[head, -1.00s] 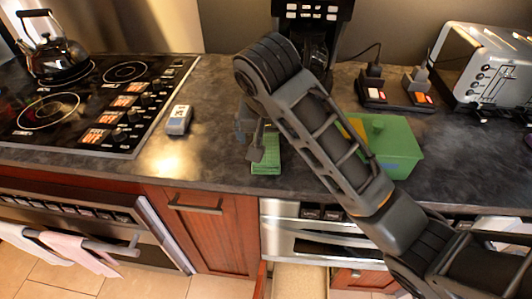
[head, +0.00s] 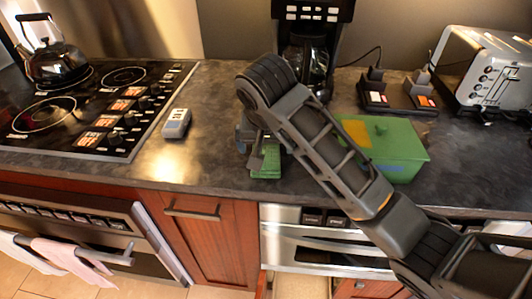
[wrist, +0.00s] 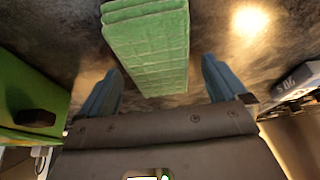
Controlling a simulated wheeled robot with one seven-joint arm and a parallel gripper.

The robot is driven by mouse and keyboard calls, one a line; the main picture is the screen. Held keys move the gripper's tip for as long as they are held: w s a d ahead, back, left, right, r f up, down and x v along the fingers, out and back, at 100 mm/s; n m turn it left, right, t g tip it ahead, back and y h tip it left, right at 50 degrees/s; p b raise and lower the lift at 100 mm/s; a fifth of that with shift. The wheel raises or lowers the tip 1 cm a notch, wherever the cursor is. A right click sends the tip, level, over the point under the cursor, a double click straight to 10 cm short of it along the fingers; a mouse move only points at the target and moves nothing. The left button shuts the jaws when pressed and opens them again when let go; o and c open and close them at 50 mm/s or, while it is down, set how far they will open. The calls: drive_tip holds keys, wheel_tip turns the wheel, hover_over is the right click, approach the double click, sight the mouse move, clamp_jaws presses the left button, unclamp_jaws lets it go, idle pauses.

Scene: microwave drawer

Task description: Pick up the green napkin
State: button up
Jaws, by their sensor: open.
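The green napkin (wrist: 148,45) is a folded cloth lying on the dark countertop. In the wrist view it lies ahead of and between the two blue-grey fingers of my gripper (wrist: 160,88), with gaps on both sides. In the head view the napkin (head: 266,163) lies near the counter's front edge, partly hidden by my arm. My gripper (head: 254,146) is pointed down at it, mostly behind my arm, so its height above the cloth is hard to tell. The gripper is open and empty.
A green lidded box (head: 400,152) stands just right of the napkin, partly behind my arm. A coffee maker (head: 312,40) is behind. A small grey device (head: 177,123) and the stovetop (head: 85,110) are left. A toaster (head: 490,72) is at right. Counter between device and napkin is clear.

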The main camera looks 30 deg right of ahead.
sight(267, 147)
drive_tip(key=shift+f, duration=0.2)
idle(0.3)
drive_tip(key=shift+c, duration=0.2)
drive_tip(key=c, duration=1)
drive_tip(key=shift+r, duration=0.2)
wheel_tip(267, 147, up, 5)
drive_tip(key=shift+d+p, duration=0.15)
drive_tip(key=shift+p, duration=0.65)
drive_tip(key=shift+s+d+r+p, duration=0.6)
drive_tip(key=shift+s+d+r, duration=0.4)
drive_tip(key=shift+d, duration=0.6)
drive_tip(key=shift+s+d+r+p, duration=0.55)
drive_tip(key=shift+s+d+r, duration=0.5)
drive_tip(key=shift+d, duration=0.6)
drive_tip(key=shift+s+d+r+p, duration=0.6)
drive_tip(key=shift+s+d+r, duration=0.4)
drive_tip(key=shift+d, duration=0.6)
